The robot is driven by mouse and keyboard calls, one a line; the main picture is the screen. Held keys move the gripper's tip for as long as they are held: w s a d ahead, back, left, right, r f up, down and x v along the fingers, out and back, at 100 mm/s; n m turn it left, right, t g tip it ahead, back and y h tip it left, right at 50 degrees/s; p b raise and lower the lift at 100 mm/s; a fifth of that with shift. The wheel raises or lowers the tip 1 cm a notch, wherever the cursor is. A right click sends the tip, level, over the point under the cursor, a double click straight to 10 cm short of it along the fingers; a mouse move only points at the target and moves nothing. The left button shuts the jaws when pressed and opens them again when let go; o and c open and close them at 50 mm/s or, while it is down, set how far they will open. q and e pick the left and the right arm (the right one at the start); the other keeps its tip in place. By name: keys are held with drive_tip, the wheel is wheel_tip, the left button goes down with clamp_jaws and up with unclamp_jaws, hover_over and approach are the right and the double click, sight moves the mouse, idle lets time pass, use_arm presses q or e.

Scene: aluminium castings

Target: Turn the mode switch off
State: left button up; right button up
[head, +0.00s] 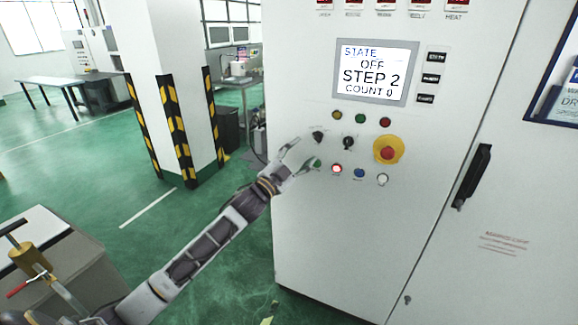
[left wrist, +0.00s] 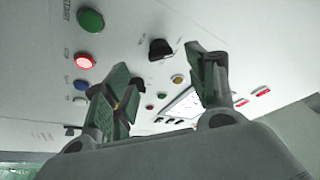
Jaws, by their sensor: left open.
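Two black rotary switches, a left one (head: 318,136) and a right one (head: 348,143), sit on the white cabinet's panel below the screen. Their labels are too small to read, so I cannot tell which is the mode switch. My left gripper (head: 297,158) is open and empty in front of the panel, just left of and below the left switch. In the left wrist view a black knob (left wrist: 160,49) shows between the two spread fingers, beyond their tips, with no contact visible. Another dark knob is partly hidden by the left finger. My right gripper is not in view.
The screen (head: 374,71) reads STATE OFF, STEP 2, COUNT 0. A red emergency stop (head: 388,152) on yellow sits right of the switches. A green button (head: 314,163), a lit red button (head: 337,169), a blue button (head: 359,173) and a white button (head: 382,179) line up below.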

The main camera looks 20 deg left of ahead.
use_arm(q)
drive_tip(key=shift+v, duration=2.5)
